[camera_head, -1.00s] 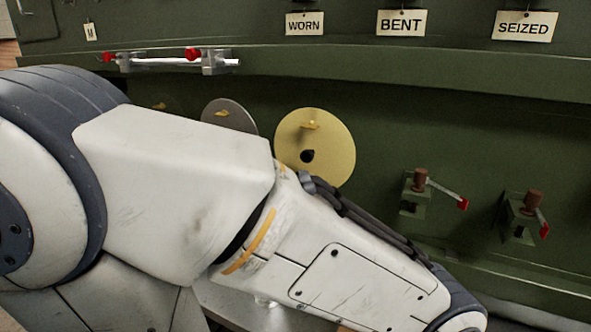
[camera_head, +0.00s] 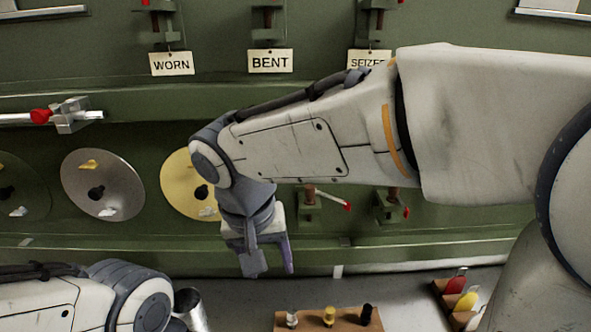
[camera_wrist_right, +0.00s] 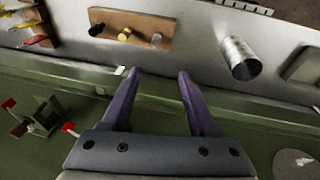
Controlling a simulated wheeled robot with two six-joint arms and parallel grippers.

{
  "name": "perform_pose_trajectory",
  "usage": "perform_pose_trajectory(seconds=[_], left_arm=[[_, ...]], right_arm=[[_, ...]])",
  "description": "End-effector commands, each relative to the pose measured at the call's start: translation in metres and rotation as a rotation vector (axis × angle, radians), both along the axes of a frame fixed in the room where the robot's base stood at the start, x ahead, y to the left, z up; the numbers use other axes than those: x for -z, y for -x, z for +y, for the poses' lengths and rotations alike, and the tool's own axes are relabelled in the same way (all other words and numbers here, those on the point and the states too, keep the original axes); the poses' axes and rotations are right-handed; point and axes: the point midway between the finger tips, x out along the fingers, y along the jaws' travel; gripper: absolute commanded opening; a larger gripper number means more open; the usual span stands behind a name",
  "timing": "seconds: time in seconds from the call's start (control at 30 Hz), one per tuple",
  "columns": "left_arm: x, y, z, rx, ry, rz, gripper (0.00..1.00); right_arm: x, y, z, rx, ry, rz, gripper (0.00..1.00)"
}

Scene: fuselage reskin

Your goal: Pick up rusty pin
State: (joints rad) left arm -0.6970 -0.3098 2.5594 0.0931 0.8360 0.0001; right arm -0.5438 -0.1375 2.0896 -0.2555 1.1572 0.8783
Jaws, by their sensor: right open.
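Two rusty brown pins stand in green brackets on the green fuselage panel. One rusty pin (camera_head: 309,192) is just right of my right gripper (camera_head: 269,262), with a red-tipped lever beside it. The other rusty pin (camera_head: 393,192) is farther right, partly behind my right forearm. My right gripper points down, open and empty, apart from both pins. In the right wrist view its two purple fingers (camera_wrist_right: 158,78) are spread with nothing between them. More brown pins sit in brackets above the WORN, BENT and SEIZED tags. Only a link of my left arm shows; its gripper is out of view.
A wooden block (camera_head: 345,320) with several small pegs lies on the grey bench below. A metal cup (camera_head: 193,311) stands left of it, and a rack of coloured handles (camera_head: 462,300) right. Round discs (camera_head: 103,185) hang on the panel at left.

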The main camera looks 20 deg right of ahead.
Motion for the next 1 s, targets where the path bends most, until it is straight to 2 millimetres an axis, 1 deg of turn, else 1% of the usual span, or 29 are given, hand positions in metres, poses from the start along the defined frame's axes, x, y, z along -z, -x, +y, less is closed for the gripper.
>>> perform_pose_trajectory(seconds=[0.03,0.07,0.1,0.2,0.3,0.33,0.43,0.7,0.83,0.93,1.0], left_arm=[[-0.030,0.000,0.000,0.000,0.000,0.000,0.00],[-0.037,0.000,0.000,0.000,0.000,0.000,0.00],[-0.045,0.000,0.000,0.000,0.000,0.000,0.00],[-0.060,0.000,0.000,-0.001,0.000,0.000,0.00],[-0.068,0.000,0.000,-0.001,0.000,0.000,0.00],[-0.070,0.000,0.000,-0.001,0.000,0.000,0.00],[-0.073,0.000,0.000,0.000,-0.001,0.001,0.00],[-0.081,0.000,0.000,0.001,-0.001,0.001,0.00],[-0.084,0.000,0.000,0.002,-0.001,0.001,0.00],[-0.093,0.000,0.000,0.003,-0.001,0.001,0.00],[-0.101,0.000,0.000,0.004,-0.001,0.000,0.00]], right_arm=[[-0.047,-0.021,-0.010,0.144,0.024,-0.055,0.60],[-0.063,-0.031,-0.016,0.230,0.037,-0.087,0.60],[-0.083,-0.043,-0.025,0.337,0.052,-0.131,0.60],[-0.123,-0.065,-0.043,0.558,0.080,-0.230,0.60],[-0.148,-0.078,-0.055,0.703,0.091,-0.303,0.60],[-0.152,-0.080,-0.058,0.732,0.095,-0.317,0.60],[-0.153,-0.085,-0.065,0.786,0.100,-0.343,0.60],[-0.119,-0.095,-0.082,0.791,0.099,-0.346,0.60],[-0.111,-0.097,-0.084,0.788,0.097,-0.346,0.60],[-0.103,-0.099,-0.088,0.788,0.099,-0.344,0.60],[-0.093,-0.101,-0.091,0.789,0.100,-0.341,0.60]])
